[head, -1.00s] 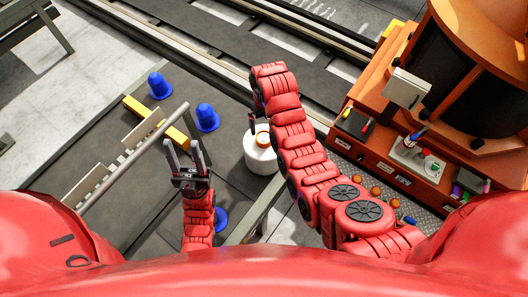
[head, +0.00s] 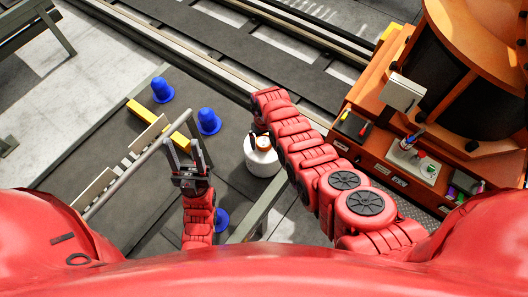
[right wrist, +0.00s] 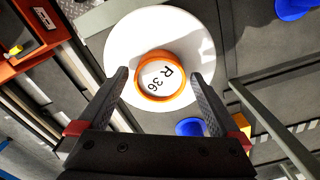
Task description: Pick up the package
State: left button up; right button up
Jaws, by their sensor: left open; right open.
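A white yarn bobbin (head: 262,160) with an orange core stands on the dark floor mat in the head view. I take it for the package. In the right wrist view the same bobbin (right wrist: 190,35) shows from above, its orange-rimmed core (right wrist: 160,76) marked "R 36". My right gripper (right wrist: 158,78) is open, with one fingertip on each side of the core as seen; I cannot tell whether they touch it. In the head view the arm partly hides this gripper, above the bobbin. My left gripper (head: 183,146) is open and empty, left of the bobbin.
Blue cones (head: 162,90) (head: 209,121) stand on the mat, and another (head: 221,219) is partly hidden beside my left arm. A grey rail (head: 130,178) runs by a yellow bar (head: 150,117). An orange machine (head: 380,140) stands at right.

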jog(key=shift+f, duration=0.4)
grip_shut()
dwell(0.4)
